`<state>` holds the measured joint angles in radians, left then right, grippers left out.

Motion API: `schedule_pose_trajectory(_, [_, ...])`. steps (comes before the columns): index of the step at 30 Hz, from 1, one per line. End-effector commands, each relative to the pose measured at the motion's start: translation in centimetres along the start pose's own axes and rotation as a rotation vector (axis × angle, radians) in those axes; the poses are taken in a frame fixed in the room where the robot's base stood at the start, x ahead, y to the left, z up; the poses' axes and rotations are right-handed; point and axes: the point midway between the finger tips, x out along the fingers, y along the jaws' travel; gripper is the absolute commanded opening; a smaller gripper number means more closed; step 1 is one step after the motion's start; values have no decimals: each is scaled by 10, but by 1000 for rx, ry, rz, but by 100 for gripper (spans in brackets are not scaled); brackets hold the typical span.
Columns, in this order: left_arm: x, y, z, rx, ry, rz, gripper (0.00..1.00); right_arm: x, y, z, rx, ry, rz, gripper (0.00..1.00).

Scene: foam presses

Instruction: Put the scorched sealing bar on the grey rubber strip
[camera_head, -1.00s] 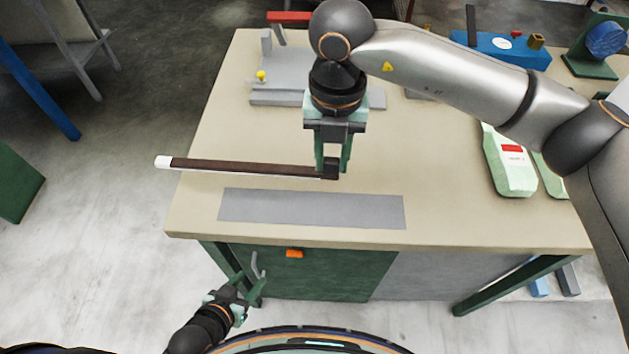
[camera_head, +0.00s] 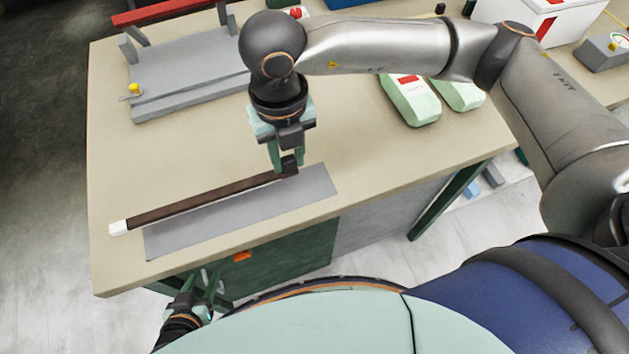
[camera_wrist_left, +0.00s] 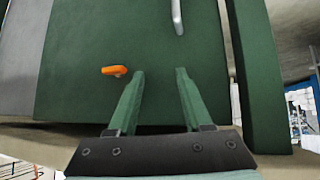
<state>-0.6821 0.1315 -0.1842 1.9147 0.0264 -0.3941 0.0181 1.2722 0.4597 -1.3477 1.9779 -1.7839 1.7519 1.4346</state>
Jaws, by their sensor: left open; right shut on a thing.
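The scorched sealing bar (camera_head: 205,201) is long and dark brown, with a white block at its left end and a dark block at its right end. My right gripper (camera_head: 287,168) is shut on its right end. The bar lies along the far edge of the grey rubber strip (camera_head: 240,213), partly over it in the picture; whether it touches cannot be told. The strip lies flat on the bench near its front edge. My left gripper (camera_head: 201,291) is open and empty, low in front of the bench; its fingers also show in the left wrist view (camera_wrist_left: 158,88).
A grey press (camera_head: 185,75) with a red handle and yellow knob stands at the back left of the bench (camera_head: 200,150). Pale green devices (camera_head: 410,100) stand to the right. A green cabinet front (camera_wrist_left: 90,55) with an orange handle (camera_wrist_left: 115,71) faces my left gripper.

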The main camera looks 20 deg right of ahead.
Motion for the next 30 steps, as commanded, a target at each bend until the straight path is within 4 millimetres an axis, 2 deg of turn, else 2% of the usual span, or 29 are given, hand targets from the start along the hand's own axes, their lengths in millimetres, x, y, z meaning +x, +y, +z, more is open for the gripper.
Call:
schedule_pose_trajectory(1, [6, 0, 6, 0, 2, 0, 50, 17, -8, -4, 3, 2, -1, 0])
schedule_pose_trajectory(4, [11, -1, 11, 0, 0, 0, 50, 33, -20, -11, 2, 2, 0, 0])
schedule_pose_trajectory(14, [16, -2, 17, 0, 1, 0, 50, 55, -37, -20, 1, 0, 0, 0])
schedule_pose_trajectory(20, [25, -2, 25, 0, 2, 0, 50, 85, -40, -22, 0, 1, -1, 0])
schedule_pose_trajectory(30, [26, -2, 25, 1, 3, -1, 50, 88, -39, -21, 0, -1, 1, 0])
